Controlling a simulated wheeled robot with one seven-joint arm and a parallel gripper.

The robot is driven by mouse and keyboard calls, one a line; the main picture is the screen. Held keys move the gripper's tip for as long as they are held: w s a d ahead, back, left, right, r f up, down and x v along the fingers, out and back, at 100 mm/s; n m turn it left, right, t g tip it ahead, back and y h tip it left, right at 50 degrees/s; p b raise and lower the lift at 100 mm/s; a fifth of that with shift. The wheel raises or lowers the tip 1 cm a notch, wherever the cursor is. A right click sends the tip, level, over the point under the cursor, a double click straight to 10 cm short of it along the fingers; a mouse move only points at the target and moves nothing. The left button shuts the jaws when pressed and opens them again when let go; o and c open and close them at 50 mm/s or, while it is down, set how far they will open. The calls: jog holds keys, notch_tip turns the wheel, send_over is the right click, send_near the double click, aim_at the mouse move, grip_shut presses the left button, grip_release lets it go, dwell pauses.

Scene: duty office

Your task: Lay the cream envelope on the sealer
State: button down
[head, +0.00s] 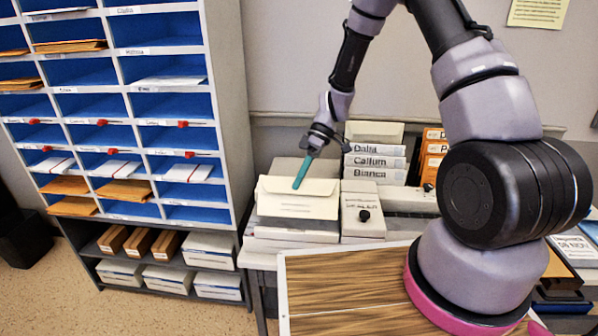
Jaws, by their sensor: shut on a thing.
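The cream envelope (315,206) is in the left-middle of the head view, tilted, with its broad face toward me. My gripper (297,184) is at the envelope's upper edge, with a teal finger across its front; the other finger is hidden. The gripper is shut on the envelope. The envelope is over a pale, flat stack (290,236), and I cannot tell whether it touches it. Just right of it is a pale unit with a black knob (364,215), which may be the sealer; its label is too small to read.
White boxes labelled Dalia, Callum and Bianca (376,162) stand behind, with orange boxes (433,150) to their right. A blue pigeonhole rack (120,95) stands on the left. A wood-grained top (345,285) lies in front. My arm hides part of the right side.

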aim_at(300, 193)
jog(key=shift+f, duration=2.25)
jog(key=c, duration=0.9)
grip_release()
jog(key=shift+o, duration=0.2)
jog(key=v, duration=1)
jog(key=shift+w+d+r, duration=0.2)
jog(key=shift+d+r, duration=0.05)
jog(key=shift+r, duration=0.1)
